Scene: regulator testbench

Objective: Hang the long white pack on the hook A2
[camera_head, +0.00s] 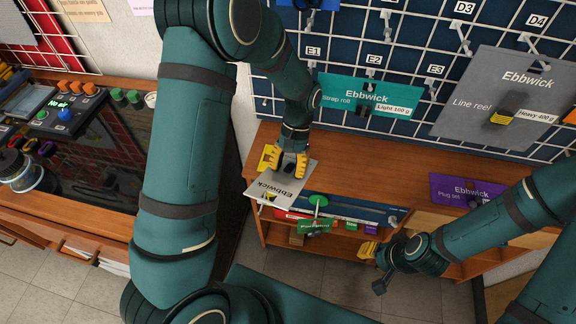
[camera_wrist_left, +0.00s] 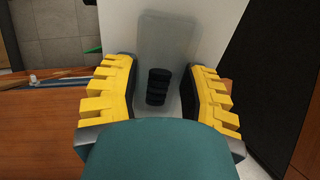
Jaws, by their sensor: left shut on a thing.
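The long white pack (camera_head: 280,190) shows in the head view over the front edge of the wooden counter, its "Ebbwick" print upside down. My left gripper (camera_head: 284,163) is shut on it. In the left wrist view the white card (camera_wrist_left: 215,22) extends away beyond my left gripper (camera_wrist_left: 165,92), whose yellow fingers sit on either side of a clear blister with black pieces inside. My right gripper (camera_head: 376,268) is low in front of the counter, with its fingers apart and nothing seen between them. Hook A2 is not in view; only D and E labels show.
A wire grid wall carries a teal pack (camera_head: 370,95), a grey pack (camera_head: 505,100) and several bare hooks. A purple pack (camera_head: 465,190) is on the counter (camera_head: 345,165) at right. A green sign (camera_head: 314,226) stands at the counter's front.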

